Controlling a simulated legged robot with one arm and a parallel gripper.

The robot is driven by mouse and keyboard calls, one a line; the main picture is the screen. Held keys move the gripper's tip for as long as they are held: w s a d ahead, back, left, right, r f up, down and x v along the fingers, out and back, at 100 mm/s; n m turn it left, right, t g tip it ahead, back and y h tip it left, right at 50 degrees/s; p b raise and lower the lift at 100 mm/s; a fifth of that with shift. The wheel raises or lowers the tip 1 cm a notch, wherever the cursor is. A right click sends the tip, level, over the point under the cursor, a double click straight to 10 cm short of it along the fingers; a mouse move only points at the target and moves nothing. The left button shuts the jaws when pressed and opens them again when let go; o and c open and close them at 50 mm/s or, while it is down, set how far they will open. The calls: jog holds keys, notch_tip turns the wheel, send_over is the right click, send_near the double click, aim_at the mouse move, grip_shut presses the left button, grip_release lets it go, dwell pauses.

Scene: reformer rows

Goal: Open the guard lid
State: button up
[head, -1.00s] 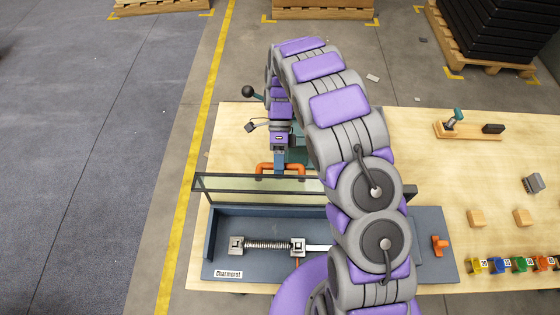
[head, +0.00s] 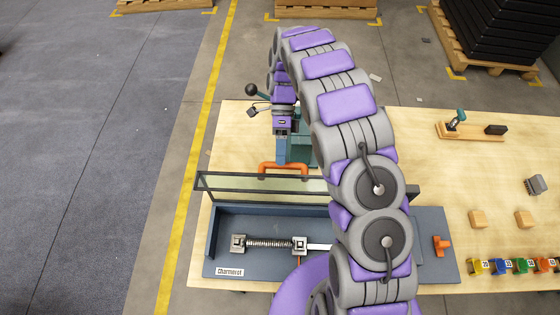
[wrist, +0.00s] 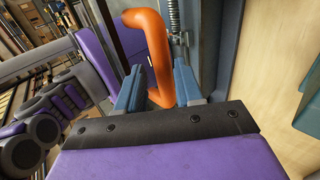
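The guard lid (head: 225,182) is a clear greenish panel in a dark frame, along the back of a blue-grey tray-like fixture (head: 225,258). Its right part is hidden behind my arm. An orange U-shaped handle (head: 268,167) shows at the lid's far edge and in the wrist view (wrist: 158,62). My gripper (head: 281,160) is at the handle, coming from the far side. In the wrist view its two blue fingers (wrist: 160,88) stand apart with the handle's bar between them. A gap shows on the left of the bar; I cannot tell whether the right finger touches it.
A spring on a rod (head: 268,243) lies in the fixture. An orange knob (head: 441,243) is at its right end. A black ball-ended lever (head: 251,90) stands behind. Wooden blocks (head: 478,219) and coloured bins (head: 500,267) are at right.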

jog(key=p+v, duration=0.8)
jog(key=p, duration=0.6)
jog(key=shift+w+a+r, duration=0.15)
jog(key=shift+w+r, duration=0.05)
jog(key=shift+f, duration=0.1)
dwell(0.5)
